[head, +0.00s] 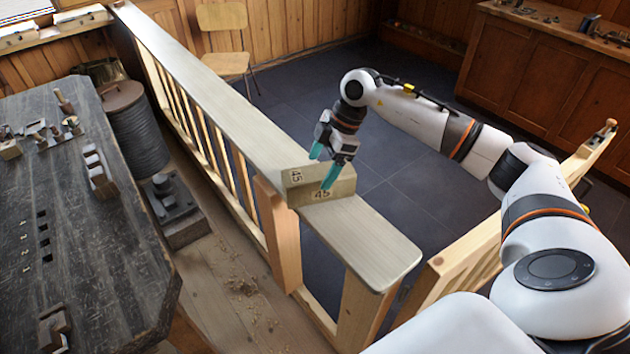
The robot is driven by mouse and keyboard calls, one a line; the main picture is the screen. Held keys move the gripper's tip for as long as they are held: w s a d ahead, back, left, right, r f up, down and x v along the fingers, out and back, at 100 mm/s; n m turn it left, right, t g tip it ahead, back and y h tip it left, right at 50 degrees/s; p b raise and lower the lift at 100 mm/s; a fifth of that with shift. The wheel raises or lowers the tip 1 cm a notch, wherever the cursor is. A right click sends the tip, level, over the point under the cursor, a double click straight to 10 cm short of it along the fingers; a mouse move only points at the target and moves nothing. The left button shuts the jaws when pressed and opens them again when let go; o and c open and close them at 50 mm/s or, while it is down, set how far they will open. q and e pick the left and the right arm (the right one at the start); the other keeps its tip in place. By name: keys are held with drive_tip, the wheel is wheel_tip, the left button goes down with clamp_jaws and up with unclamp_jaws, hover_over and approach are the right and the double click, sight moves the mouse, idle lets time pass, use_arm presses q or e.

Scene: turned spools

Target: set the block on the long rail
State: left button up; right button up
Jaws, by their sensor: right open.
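The block (305,193), a pale wooden piece marked "45" on two faces, sits on the flat top of the long rail (210,95), towards its near end. The rail is a light wooden balustrade top running from the upper left to the lower middle. My right gripper (322,168) is open, with teal fingertips. One finger overlaps the block's right face in the picture and the other is above its top edge. I cannot tell whether either finger touches the block. My left gripper is not in view.
A dark workbench (75,230) with small wooden and metal parts fills the left. A ribbed drum (134,125) stands between bench and rail. A wooden gate (460,262) adjoins the rail's near end at right. A chair (228,55) stands behind. The tiled floor beyond the rail is clear.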

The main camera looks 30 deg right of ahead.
drive_tip(key=b+v, duration=0.1)
drive_tip(key=v, duration=0.5)
drive_tip(key=shift+r, duration=0.2)
